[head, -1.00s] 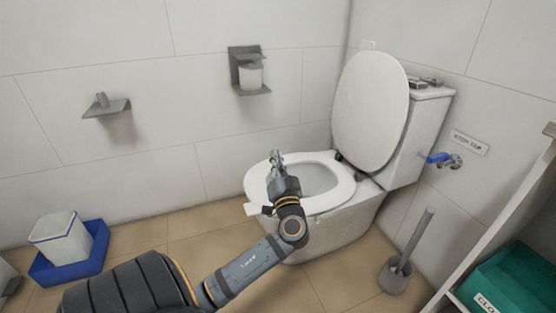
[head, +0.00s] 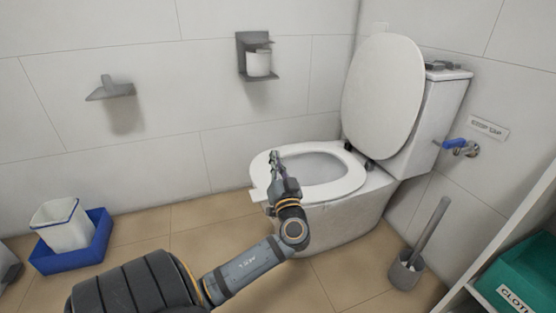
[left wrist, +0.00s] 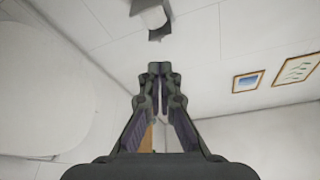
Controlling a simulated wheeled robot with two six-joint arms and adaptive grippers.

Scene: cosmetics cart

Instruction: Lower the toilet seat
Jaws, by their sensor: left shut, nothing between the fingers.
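The white toilet seat ring (head: 352,176) lies flat on the bowl of the toilet (head: 338,222), with a small tab at its front left. The white lid (head: 384,95) stands upright, leaning back by the cistern (head: 438,120). My left gripper (head: 275,155) is over the left part of the seat, fingers pointing toward the back wall. I cannot tell whether it touches the seat. In the left wrist view the gripper (left wrist: 159,68) has its fingertips together with nothing between them. A pale rounded shape at the left there looks like the lid (left wrist: 45,90). My right gripper does not show.
A toilet brush in its holder (head: 406,271) stands right of the toilet. A stop tap with a blue handle (head: 455,144) is on the right wall. A shelf with a green box (head: 522,282) is at the far right. A white bin (head: 62,226) sits in a blue tray (head: 98,244) at left.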

